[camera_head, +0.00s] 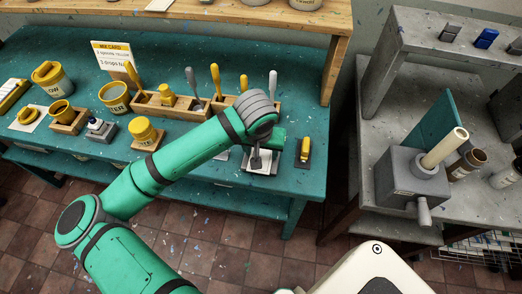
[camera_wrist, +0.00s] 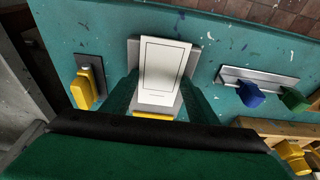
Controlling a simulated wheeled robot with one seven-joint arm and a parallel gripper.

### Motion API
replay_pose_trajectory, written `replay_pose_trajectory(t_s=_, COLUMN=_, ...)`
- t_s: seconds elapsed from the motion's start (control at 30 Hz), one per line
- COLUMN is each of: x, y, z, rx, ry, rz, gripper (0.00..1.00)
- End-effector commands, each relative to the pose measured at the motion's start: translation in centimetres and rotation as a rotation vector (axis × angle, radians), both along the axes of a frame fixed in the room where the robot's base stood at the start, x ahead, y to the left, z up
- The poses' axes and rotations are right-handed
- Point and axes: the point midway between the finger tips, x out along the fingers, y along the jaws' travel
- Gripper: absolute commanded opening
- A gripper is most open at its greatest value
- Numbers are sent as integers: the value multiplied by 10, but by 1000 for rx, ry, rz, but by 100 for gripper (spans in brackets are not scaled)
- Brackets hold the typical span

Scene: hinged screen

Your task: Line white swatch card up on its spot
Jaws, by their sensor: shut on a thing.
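The white swatch card (camera_wrist: 165,68), a pale rectangle with a thin dark outline, lies between the two fingers of my gripper (camera_wrist: 158,100) in the wrist view. My gripper is shut on it. A yellow piece (camera_wrist: 153,115) shows at its near edge. Behind the card is a grey plate (camera_wrist: 189,62), visible along its right side; the card looks slightly turned against it. I cannot tell whether they touch. In the head view my gripper (camera_head: 260,158) is low over the teal bench's front right part, with a white patch below, mostly hidden by the arm.
A yellow block on a dark plate (camera_head: 304,151) stands just right of my gripper; it also shows in the wrist view (camera_wrist: 88,85). A rack with blue and green pieces (camera_wrist: 258,86) is at the right there. Pots, brushes and a sign (camera_head: 112,60) fill the bench's left.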

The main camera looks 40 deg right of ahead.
Motion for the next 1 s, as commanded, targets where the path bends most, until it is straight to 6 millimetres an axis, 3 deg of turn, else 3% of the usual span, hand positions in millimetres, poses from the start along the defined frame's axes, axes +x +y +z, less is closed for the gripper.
replay_pose_trajectory(t_s=1.0, x=19, y=-25, z=0, rx=-1, ry=-1, rz=-1, gripper=38)
